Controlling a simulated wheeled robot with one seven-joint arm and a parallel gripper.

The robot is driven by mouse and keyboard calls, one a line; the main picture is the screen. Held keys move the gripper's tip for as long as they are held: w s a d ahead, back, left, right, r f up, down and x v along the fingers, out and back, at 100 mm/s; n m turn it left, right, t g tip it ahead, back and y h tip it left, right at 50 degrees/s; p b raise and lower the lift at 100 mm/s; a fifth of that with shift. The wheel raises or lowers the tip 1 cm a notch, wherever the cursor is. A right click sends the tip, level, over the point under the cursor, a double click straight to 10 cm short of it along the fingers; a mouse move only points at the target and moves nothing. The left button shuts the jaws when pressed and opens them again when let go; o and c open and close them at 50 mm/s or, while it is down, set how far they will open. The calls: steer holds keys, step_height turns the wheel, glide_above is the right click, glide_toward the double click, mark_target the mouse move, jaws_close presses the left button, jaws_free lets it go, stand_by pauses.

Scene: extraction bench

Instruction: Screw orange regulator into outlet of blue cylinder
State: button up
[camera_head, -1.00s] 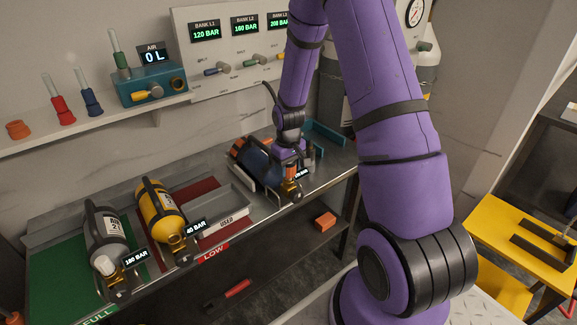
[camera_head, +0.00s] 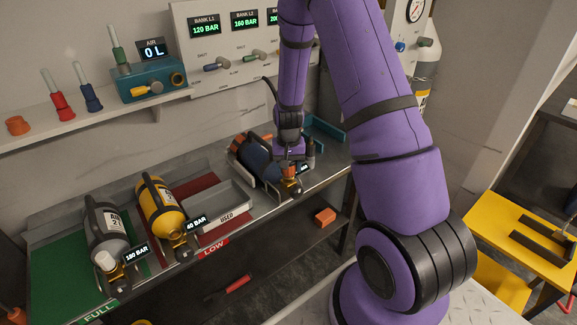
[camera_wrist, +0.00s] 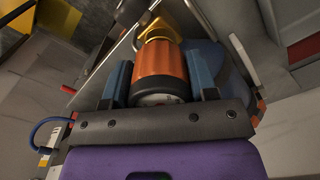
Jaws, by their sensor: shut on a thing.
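The blue cylinder (camera_head: 263,161) lies in a metal cradle at the right part of the bench, its brass valve end toward the front edge. It also shows behind my gripper in the wrist view (camera_wrist: 208,62). My gripper (camera_wrist: 160,82) is shut on the orange regulator (camera_wrist: 160,68), one blue finger on each side of its orange body. The regulator's far end is at the brass outlet (camera_wrist: 158,30) of the cylinder and looks in line with it. I cannot tell whether the threads are engaged. In the head view my gripper (camera_head: 289,160) is over the valve end and partly hides the regulator.
A grey cylinder (camera_head: 105,230) and a yellow cylinder (camera_head: 160,205) lie at the left of the bench. An empty grey USED tray (camera_head: 218,208) is beside them. A teal tray (camera_head: 325,129) is behind my gripper. An orange block (camera_head: 325,216) lies on the lower shelf.

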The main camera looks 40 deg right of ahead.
steer(key=shift+m, duration=1.2)
steer(key=o, duration=1.2)
step_height(320, 180, up, 11)
steer(key=shift+f, duration=0.1)
steer(key=shift+a, duration=0.1)
steer(key=s+a+r+n+t, duration=0.25)
steer(key=s+a+r, duration=0.25)
steer(key=s+r, duration=0.5)
steer(key=s+a+r+n+t, duration=0.1)
steer(key=s+a+r+n, duration=0.45)
steer(key=r, duration=0.85)
steer(key=shift+n+t, duration=0.4)
steer(key=shift+t, duration=0.45)
steer(key=s+r, duration=0.1)
steer(key=s, duration=0.2)
steer(key=s+a, duration=0.1)
steer(key=s, duration=0.3)
steer(key=s+a+r, duration=0.1)
steer(key=s, duration=0.3)
steer(key=shift+a+r, duration=0.2)
steer(key=shift+r, duration=0.1)
